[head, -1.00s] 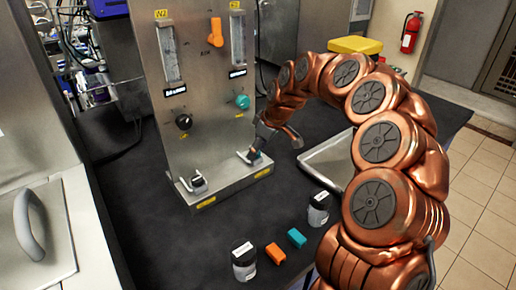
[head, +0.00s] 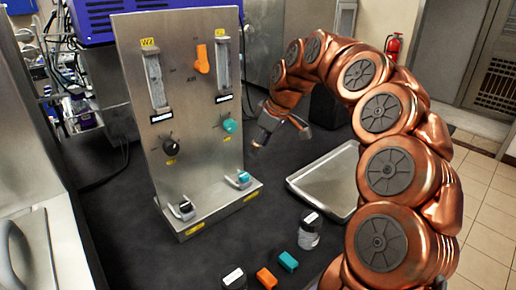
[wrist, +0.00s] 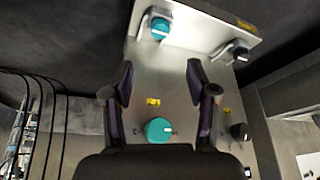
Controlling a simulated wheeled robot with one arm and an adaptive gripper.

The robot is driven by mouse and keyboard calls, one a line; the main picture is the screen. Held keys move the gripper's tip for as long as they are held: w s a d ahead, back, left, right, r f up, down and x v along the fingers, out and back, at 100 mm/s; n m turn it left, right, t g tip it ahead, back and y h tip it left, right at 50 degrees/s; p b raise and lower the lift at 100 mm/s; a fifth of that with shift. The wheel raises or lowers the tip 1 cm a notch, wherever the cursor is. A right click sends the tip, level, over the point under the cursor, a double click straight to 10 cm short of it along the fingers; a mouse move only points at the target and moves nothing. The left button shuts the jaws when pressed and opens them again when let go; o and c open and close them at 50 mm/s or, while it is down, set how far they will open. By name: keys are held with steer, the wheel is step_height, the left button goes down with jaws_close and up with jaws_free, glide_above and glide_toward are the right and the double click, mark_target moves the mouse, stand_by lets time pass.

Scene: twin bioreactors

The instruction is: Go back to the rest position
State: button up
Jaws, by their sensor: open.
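My gripper (head: 279,134) is in front of the right side of the steel panel (head: 205,100), near the teal knob (head: 229,125) and apart from it. In the wrist view my gripper (wrist: 160,82) is open, with nothing between its fingers. The teal knob (wrist: 158,130) shows below the fingertips. The teal-topped fitting on the panel's foot (wrist: 160,28) shows above them; it also appears in the head view (head: 242,178). My copper arm arches in from the right.
A metal tray (head: 327,182) lies right of the panel. A clear jar (head: 310,230), a teal block (head: 288,261), an orange block (head: 266,278) and another jar (head: 234,279) stand in front. A black knob (head: 171,147) and black-topped fitting (head: 185,209) are on the panel's left.

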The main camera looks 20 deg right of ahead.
stand_by(0.3)
steer(key=s+a+m+g+h+p, duration=0.1)
steer(key=s+a, duration=0.2)
steer(key=s, duration=0.5)
steer(key=s+a+m+g+p, duration=0.1)
steer(key=s+a, duration=0.3)
steer(key=s, duration=0.5)
steer(key=s+d+f+m+g+h+p, duration=0.1)
steer(key=s+f+m, duration=0.2)
steer(key=s, duration=0.9)
steer(key=s+d+f+m+g+h, duration=0.1)
steer(key=s+f+m, duration=0.3)
steer(key=s, duration=0.8)
steer(key=shift+d+f+g+p, duration=0.35)
steer(key=shift+d+g, duration=0.15)
steer(key=shift+d, duration=0.3)
